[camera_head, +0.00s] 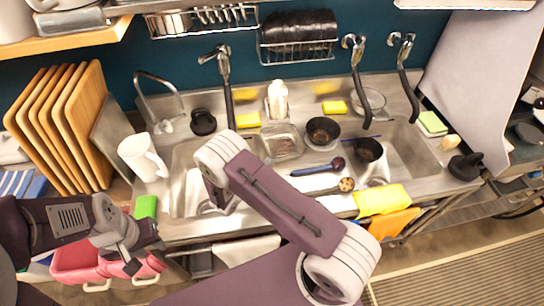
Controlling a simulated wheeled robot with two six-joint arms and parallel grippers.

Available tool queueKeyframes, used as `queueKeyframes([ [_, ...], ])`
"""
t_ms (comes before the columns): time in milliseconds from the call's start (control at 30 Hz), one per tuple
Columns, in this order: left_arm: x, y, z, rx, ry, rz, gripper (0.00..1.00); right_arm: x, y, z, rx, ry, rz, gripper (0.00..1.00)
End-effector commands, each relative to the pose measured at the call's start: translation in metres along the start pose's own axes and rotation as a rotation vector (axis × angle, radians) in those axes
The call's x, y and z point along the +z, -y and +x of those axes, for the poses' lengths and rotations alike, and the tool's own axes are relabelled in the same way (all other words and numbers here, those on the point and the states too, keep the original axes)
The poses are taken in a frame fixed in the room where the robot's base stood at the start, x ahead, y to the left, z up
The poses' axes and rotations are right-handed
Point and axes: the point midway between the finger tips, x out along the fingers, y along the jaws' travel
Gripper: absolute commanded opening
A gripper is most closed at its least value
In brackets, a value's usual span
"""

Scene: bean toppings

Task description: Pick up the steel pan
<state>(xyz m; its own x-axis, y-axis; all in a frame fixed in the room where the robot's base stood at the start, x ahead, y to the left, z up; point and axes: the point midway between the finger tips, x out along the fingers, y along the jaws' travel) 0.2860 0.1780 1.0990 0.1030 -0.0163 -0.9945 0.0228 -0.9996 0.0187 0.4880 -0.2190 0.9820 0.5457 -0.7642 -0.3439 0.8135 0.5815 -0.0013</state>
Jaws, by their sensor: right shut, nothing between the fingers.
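A shiny steel pan (174,23) appears to sit in the wire rack on the back wall, above the sink. Its top is partly cut off by the picture edge. My right arm reaches across the counter. Its gripper (222,200) points down into the left sink basin (185,160), shut and empty, well below and apart from the steel pan. My left gripper (136,258) hangs at the lower left, in front of the counter over pink bins; its finger opening is not clear.
Dark bowls (323,130), a glass bowl (283,141), a ladle (318,168) and a yellow cloth (382,199) lie around the sink. A white pitcher (143,157) stands left. Tall taps (224,75) rise behind. Wooden boards (62,125) stand far left.

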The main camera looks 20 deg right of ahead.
Motion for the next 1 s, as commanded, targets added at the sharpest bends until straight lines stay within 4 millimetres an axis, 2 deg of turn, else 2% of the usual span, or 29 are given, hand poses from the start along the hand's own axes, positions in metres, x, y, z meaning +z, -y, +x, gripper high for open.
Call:
queueKeyframes([
  [33, -0.001, 0.0, -0.006, 0.0, 0.0, 0.0, 0.36, 0.007, 0.002, 0.009, -0.005, 0.0, 0.002, 0.0],
  [200, -0.001, 0.0, -0.013, 0.0, 0.0, 0.0, 0.36, 0.016, 0.001, 0.037, -0.003, 0.0, 0.002, 0.0],
  [300, -0.002, 0.0, -0.021, 0.0, 0.0, 0.0, 0.36, 0.006, 0.0, 0.037, 0.0, 0.0, -0.001, 0.0],
  [367, -0.001, 0.0, -0.008, 0.0, -0.001, 0.0, 0.36, -0.003, 0.0, 0.041, 0.001, 0.0, 0.001, 0.0],
  [767, -0.001, 0.0, -0.007, 0.0, 0.0, 0.0, 0.36, -0.006, 0.001, 0.039, -0.001, -0.007, -0.003, 0.0],
  [1000, 0.0, 0.0, 0.001, 0.0, 0.0, 0.0, 0.36, -0.02, 0.0, 0.006, 0.004, -0.005, -0.005, 0.0],
])
